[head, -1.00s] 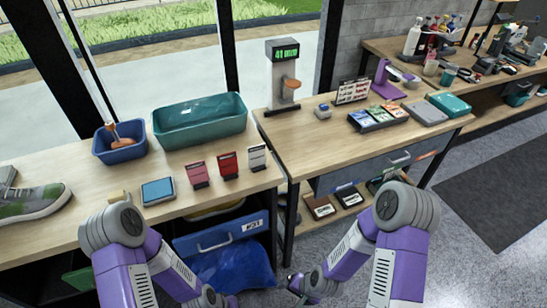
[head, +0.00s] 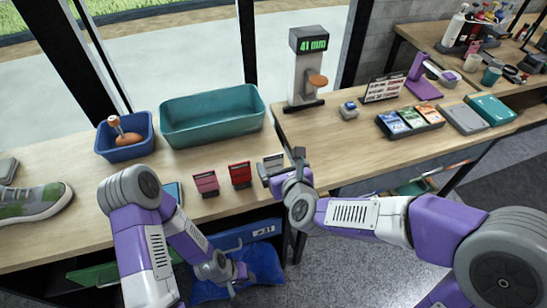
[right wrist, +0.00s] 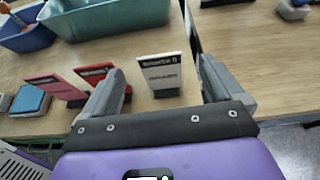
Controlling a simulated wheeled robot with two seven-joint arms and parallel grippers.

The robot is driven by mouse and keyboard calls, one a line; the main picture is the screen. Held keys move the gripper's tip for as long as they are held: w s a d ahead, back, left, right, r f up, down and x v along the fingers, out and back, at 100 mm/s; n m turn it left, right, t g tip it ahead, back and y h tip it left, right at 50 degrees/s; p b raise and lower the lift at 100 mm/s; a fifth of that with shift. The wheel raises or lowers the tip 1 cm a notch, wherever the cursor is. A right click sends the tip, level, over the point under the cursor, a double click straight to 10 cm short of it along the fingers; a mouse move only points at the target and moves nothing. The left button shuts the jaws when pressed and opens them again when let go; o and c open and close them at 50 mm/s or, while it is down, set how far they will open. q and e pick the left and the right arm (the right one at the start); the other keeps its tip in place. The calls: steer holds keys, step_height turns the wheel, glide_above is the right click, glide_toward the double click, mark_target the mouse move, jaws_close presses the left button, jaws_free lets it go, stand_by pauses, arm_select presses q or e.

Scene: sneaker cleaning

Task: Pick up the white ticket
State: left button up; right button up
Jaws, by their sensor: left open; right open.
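The white ticket (head: 272,160) stands upright in a dark base near the front edge of the left table, at the right end of a row of tickets. In the head view, my right gripper partly hides it. In the right wrist view, the ticket (right wrist: 160,72) shows its printed face between the two spread fingers. My right gripper (head: 284,166) is open and empty, with its fingers toward the ticket; I cannot tell whether either touches it. My left gripper (head: 238,284) is open, low in front of the table near a blue bag.
A red ticket (head: 240,174) and a darker pinkish-red ticket (head: 205,183) stand left of the white one. Behind are a teal bin (head: 212,116) and a blue tub (head: 125,140). A gauge stand (head: 306,66) and card tray (head: 410,120) are on the right table.

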mark_target(274, 155)
steer(key=shift+w+a+r, duration=0.15)
steer(key=shift+w, duration=0.1)
steer(key=b+x, duration=0.1)
steer(key=x, duration=0.5)
steer(key=shift+w+a+f, duration=0.1)
steer(key=shift+w+f, duration=0.15)
steer(key=shift+w, duration=0.05)
steer(key=c, duration=1.3)
